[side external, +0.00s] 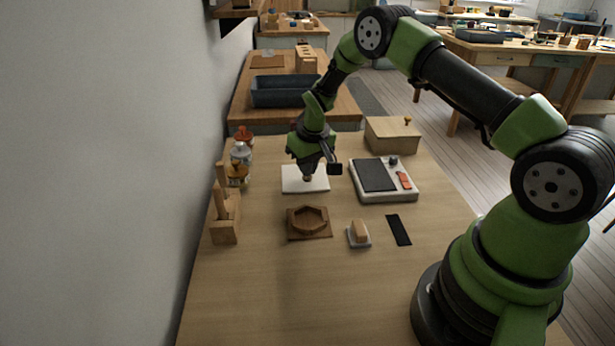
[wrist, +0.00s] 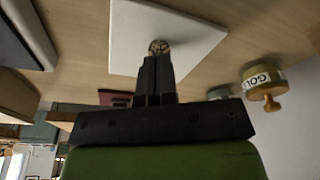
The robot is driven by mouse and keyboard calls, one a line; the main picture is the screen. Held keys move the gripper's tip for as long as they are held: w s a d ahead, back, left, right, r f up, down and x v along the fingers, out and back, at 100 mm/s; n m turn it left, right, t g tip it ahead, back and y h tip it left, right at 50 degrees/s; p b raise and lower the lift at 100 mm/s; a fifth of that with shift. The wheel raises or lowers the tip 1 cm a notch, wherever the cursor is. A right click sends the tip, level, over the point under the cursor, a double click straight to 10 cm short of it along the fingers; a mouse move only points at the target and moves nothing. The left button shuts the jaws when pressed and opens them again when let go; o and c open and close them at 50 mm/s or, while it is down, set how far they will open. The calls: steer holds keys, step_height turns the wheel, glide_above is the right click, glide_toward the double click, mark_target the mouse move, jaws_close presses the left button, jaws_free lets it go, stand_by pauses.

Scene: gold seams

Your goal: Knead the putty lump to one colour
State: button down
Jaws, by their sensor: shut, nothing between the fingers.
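The putty lump (wrist: 158,46) is a small, mottled brown and dark ball on the white square tile (wrist: 195,28). In the side view the lump (side external: 307,178) shows just under my fingertips, on the same tile (side external: 291,182). My gripper (wrist: 157,60) is shut, with its fingers together and nothing between them. The fingertips are right at the lump, pointing down at it. I cannot tell whether they touch it. The fingers hide part of the lump.
Jars (side external: 240,154) stand left of the tile; one reads GOLD (wrist: 264,80). A wooden stand (side external: 225,220), a wooden holder with a recess (side external: 309,222), a small block on a pad (side external: 359,234), a dark strip (side external: 398,230) and a scale-like device (side external: 383,180) surround it.

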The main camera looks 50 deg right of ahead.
stand_by(0.4)
steer(key=shift+r, duration=0.65)
steer(key=shift+f, duration=0.1)
steer(key=shift+f, duration=0.55)
stand_by(0.6)
steer(key=shift+r, duration=0.65)
steer(key=shift+f, duration=0.2)
steer(key=shift+f, duration=0.4)
stand_by(0.7)
